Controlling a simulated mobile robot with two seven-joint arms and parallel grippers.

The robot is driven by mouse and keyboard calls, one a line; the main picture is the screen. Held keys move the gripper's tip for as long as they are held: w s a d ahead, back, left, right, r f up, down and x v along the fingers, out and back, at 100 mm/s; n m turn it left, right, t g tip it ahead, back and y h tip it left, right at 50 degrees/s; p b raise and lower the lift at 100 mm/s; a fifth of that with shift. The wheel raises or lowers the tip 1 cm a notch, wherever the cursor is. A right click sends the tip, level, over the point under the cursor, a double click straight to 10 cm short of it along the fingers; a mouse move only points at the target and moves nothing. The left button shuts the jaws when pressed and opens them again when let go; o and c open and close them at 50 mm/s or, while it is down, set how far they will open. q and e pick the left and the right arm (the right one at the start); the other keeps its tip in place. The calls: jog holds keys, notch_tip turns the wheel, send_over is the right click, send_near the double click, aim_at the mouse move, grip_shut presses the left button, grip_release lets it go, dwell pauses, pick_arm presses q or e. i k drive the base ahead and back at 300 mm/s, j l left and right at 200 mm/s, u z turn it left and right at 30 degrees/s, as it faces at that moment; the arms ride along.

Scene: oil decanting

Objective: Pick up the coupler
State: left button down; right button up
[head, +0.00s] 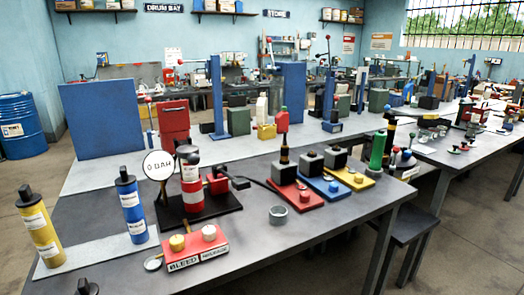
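No part is marked plainly as the coupler. A small black fitting (240,183) sits beside a red block (217,184) on the pump stand, and a dark hose (268,187) runs from near it towards the red plate (296,195). A short grey ring-shaped piece (278,214) stands alone on the bench in front of that plate. I cannot tell which of these is the coupler. The pump stand carries a red and white cylinder (192,193) and a round dial reading "0 BAR" (158,165). Neither of my grippers shows.
A yellow bottle (40,230) and a blue bottle (132,207) stand at the left. A red box labelled "BLEED" (194,250) is at the front. Bare bench (330,222) lies front right.

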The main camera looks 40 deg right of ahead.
aim_at(284, 148)
jog(key=z, duration=1.3)
